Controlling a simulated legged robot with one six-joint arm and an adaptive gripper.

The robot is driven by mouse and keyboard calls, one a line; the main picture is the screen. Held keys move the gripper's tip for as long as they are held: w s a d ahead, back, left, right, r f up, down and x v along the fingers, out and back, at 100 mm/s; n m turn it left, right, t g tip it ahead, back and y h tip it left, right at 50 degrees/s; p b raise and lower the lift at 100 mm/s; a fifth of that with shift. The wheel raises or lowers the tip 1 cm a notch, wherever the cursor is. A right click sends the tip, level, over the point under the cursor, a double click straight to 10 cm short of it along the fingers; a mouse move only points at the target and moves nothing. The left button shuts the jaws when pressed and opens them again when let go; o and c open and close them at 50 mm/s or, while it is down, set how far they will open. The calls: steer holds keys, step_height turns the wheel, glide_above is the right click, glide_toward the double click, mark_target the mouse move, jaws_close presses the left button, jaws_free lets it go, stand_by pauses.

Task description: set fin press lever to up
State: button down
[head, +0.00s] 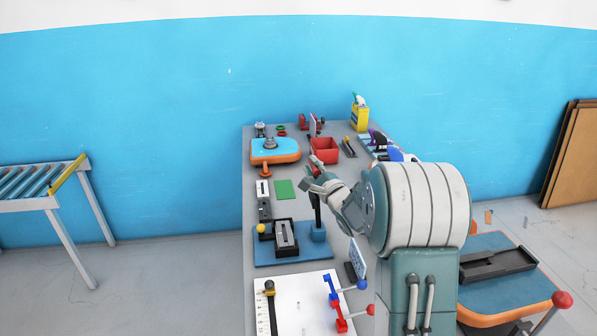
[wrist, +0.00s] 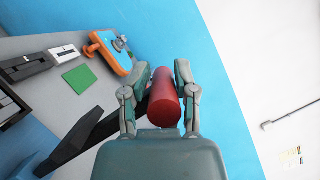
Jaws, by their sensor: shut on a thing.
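The fin press has a blue base plate (head: 264,257) on the bench in the head view, with a blue block (head: 318,233) at its right. A black lever arm (head: 317,210) rises from the block, close to upright, towards my gripper (head: 315,182). In the wrist view, my gripper (wrist: 162,88) is shut on the red cylindrical handle (wrist: 165,106), one finger on each side. The black lever arm (wrist: 83,137) runs from the handle to the lower left. My arm hides part of the bench right of the press.
Behind the press are a green square (head: 285,189), an orange-and-blue board (head: 275,151) and a red bin (head: 324,151). A white board (head: 296,306) with red and blue clamps lies in front. A yellow bottle (head: 360,115) stands at the back.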

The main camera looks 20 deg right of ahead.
steer(key=shift+s+d+f, duration=0.15)
steer(key=shift+d+f, duration=0.2)
steer(key=shift+f, duration=0.2)
steer(key=shift+d, duration=0.2)
steer(key=shift+c, duration=2.2)
jaws_free()
steer(key=shift+s+d, duration=0.1)
steer(key=shift+d, duration=0.1)
steer(key=shift+r, duration=0.15)
steer(key=a+v, duration=0.1)
steer(key=v, duration=1)
steer(key=shift+s, duration=0.35)
